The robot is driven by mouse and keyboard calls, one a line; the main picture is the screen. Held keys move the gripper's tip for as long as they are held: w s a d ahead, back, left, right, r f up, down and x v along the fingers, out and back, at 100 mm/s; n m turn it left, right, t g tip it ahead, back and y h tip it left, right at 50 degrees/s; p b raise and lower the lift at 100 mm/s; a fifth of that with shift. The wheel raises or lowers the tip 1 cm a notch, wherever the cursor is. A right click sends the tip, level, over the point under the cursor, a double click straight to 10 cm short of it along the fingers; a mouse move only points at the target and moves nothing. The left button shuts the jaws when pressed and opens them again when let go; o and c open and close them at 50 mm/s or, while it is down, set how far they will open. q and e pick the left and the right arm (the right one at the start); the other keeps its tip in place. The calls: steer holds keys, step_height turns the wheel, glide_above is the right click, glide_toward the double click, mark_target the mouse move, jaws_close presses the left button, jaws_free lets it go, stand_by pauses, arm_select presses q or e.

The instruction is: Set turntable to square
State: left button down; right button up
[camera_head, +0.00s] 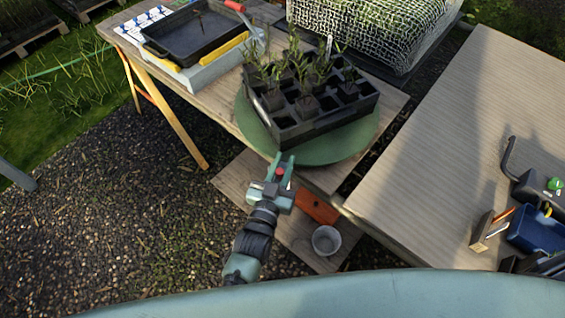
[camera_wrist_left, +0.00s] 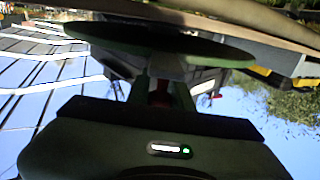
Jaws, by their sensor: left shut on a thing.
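The turntable (camera_head: 352,143) is a round green disc at the near right end of the wooden bench. A black tray (camera_head: 325,124) of square cells with several seedlings sits on it, its sides turned at an angle to the bench edges. My left gripper (camera_head: 284,161) is at the disc's near rim and shut on it. In the left wrist view the disc (camera_wrist_left: 120,36) crosses the top as a thin dark ellipse, with the fingers (camera_wrist_left: 164,78) reaching its edge. The exact contact is dark and partly hidden. My right gripper does not show.
A black pan (camera_head: 195,38) stands on the bench's left part. A mesh-covered crate (camera_head: 365,35) is behind. A grey table (camera_head: 440,150) on the right holds a blue bin (camera_head: 538,234). A small bucket (camera_head: 326,241) and orange box (camera_head: 318,206) are on a lower board.

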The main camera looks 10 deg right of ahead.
arm_select(q)
steer(key=c, duration=1.3)
jaws_free()
steer(key=shift+a, duration=0.1)
steer(key=shift+o, duration=0.2)
steer(key=v, duration=0.7)
steer(key=shift+s+a, duration=0.2)
steer(key=shift+s, duration=0.15)
